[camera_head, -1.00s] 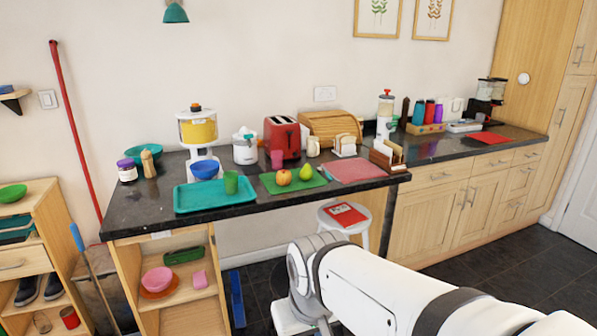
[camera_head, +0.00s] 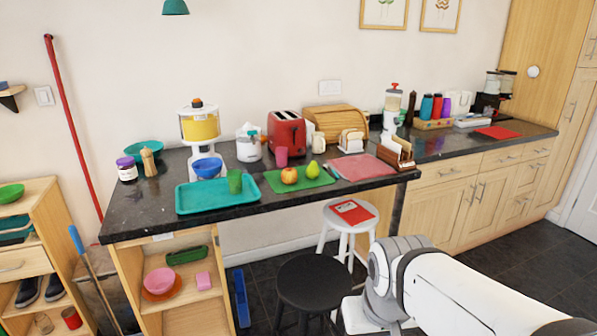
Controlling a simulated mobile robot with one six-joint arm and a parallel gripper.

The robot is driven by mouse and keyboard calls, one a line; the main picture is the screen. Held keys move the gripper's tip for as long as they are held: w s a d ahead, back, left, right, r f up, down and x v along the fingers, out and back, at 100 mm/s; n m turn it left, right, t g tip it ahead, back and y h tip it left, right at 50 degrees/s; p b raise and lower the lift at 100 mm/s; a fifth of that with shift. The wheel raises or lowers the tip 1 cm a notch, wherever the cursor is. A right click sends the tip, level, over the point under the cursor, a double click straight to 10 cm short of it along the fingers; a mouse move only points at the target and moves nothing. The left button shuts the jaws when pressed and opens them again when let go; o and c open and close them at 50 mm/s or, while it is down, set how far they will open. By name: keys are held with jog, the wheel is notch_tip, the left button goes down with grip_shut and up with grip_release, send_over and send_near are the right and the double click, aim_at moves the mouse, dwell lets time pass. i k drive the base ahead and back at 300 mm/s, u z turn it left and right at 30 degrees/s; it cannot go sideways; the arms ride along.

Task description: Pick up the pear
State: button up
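The green pear (camera_head: 313,170) stands upright on a green cutting board (camera_head: 278,187) on the dark countertop. A red and yellow apple (camera_head: 289,175) sits on the same board, left of the pear. My arm reaches in from the lower right, below and in front of the counter. My gripper cannot be made out in this view. The pear is clear of the arm and nothing touches it from above.
A pink cup (camera_head: 282,156) and red toaster (camera_head: 287,133) stand behind. A black stool (camera_head: 312,282) and white stool (camera_head: 347,218) stand in front.

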aim_at(312, 170)
jog(key=u, duration=0.05)
jog(key=i, duration=1)
jog(key=z, duration=0.1)
